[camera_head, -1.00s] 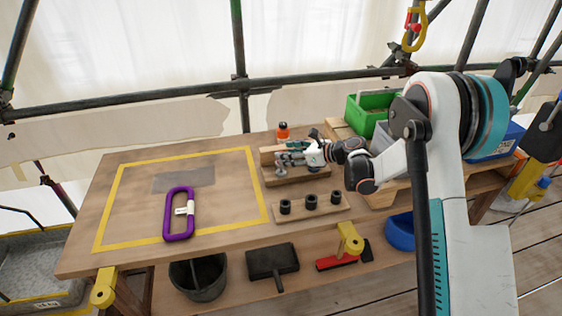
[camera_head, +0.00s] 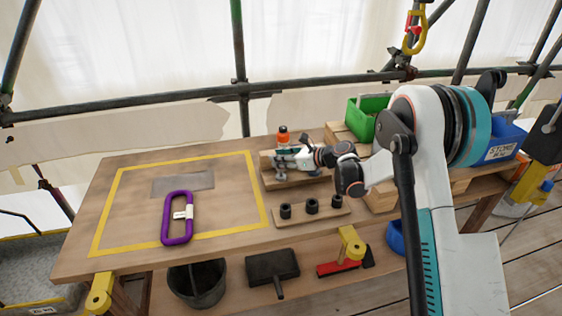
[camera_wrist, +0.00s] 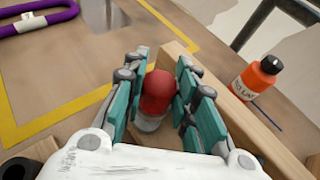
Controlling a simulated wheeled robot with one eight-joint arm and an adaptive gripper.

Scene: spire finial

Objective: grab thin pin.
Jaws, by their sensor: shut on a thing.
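The pin (camera_wrist: 158,92), with a red rounded top and a pale grey lower part, stands between the teal-padded fingers of my gripper (camera_wrist: 162,100) in the wrist view. The fingers are shut on it from both sides. Its lower end is hidden by the fingers and my wrist. I cannot tell whether it still touches the wooden rack below. In the head view my gripper (camera_head: 286,162) is at the wooden rack (camera_head: 290,182) near the back of the bench, and the pin cannot be made out there.
An orange bottle (camera_wrist: 257,77) stands close behind the rack. A board with three black sockets (camera_head: 311,207) lies in front. A purple ring-shaped frame (camera_head: 168,220) lies inside the yellow-taped area. A green bin (camera_head: 361,118) is at the right. The taped area is mostly clear.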

